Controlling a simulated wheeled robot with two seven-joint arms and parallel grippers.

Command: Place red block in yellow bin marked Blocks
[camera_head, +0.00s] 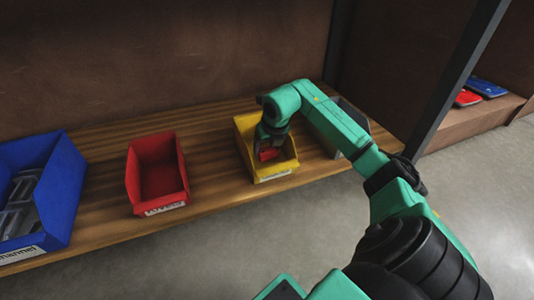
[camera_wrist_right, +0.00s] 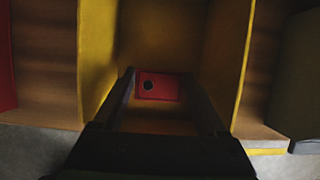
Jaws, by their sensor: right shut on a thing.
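The yellow bin (camera_head: 284,167) stands on the wooden shelf, with a white label on its front edge whose text is too small to read. My right gripper (camera_head: 268,148) reaches down into the bin's opening. It is shut on the red block (camera_head: 268,155). In the right wrist view the red block (camera_wrist_right: 158,87), with a dark round hole, sits between the two dark fingers (camera_wrist_right: 160,95). The walls of the yellow bin (camera_wrist_right: 228,60) rise on both sides of it. I cannot tell whether the block touches the bin's floor. My left gripper is not in view.
A red bin (camera_head: 158,178), empty, stands left of the yellow bin on the shelf (camera_head: 105,195). A blue bin (camera_head: 62,190) with grey parts is at the far left. A dark bin (camera_head: 352,112) stands right, partly behind my arm. A dark post (camera_head: 455,75) rises at the right.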

